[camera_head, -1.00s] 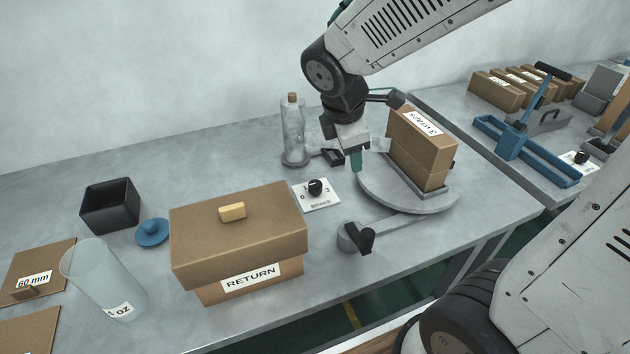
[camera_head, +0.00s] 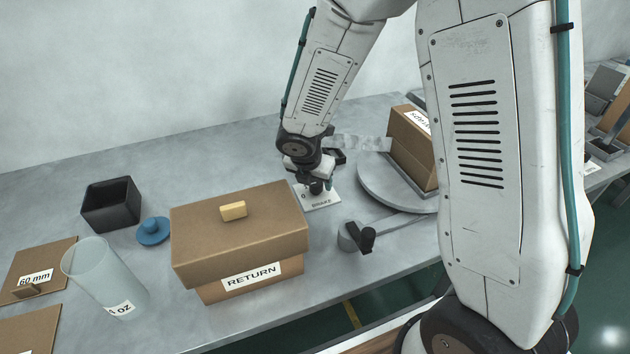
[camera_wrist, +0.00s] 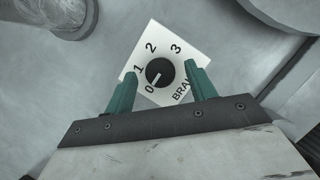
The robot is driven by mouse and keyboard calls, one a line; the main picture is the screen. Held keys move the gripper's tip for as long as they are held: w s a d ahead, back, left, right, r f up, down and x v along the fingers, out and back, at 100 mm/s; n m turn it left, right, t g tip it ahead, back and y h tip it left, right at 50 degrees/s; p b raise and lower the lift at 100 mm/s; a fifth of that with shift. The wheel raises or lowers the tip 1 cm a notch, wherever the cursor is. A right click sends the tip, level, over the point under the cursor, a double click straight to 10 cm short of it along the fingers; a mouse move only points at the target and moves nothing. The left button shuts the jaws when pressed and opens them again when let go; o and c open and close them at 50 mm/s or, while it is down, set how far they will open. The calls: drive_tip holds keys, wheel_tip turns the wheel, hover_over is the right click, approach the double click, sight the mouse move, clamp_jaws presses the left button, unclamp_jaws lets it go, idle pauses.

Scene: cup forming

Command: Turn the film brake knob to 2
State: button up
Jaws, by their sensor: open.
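The brake knob (camera_wrist: 160,72) is black and round, on a white dial plate (camera_wrist: 186,42) marked 0, 1, 2, 3 and a partly covered "BRAKE". Its white pointer line points toward the 0. My gripper (camera_wrist: 161,76) is open, with one green finger on each side of the knob; I cannot tell whether either finger touches it. In the head view my gripper (camera_head: 315,181) is down over the plate (camera_head: 322,201), and the knob (camera_head: 316,188) is partly hidden beneath it.
The RETURN box (camera_head: 240,235) stands close to the left of the plate. A crank handle (camera_head: 362,238) stands in front, right of it. A round turntable (camera_head: 375,187) carries a cardboard box (camera_head: 411,150), and a clear film strip (camera_head: 358,142) reaches the box. My arm hides the right-hand table area.

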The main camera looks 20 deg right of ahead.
drive_tip(key=shift+w+d+f, duration=0.1)
drive_tip(key=shift+f, duration=0.25)
drive_tip(key=c, duration=1)
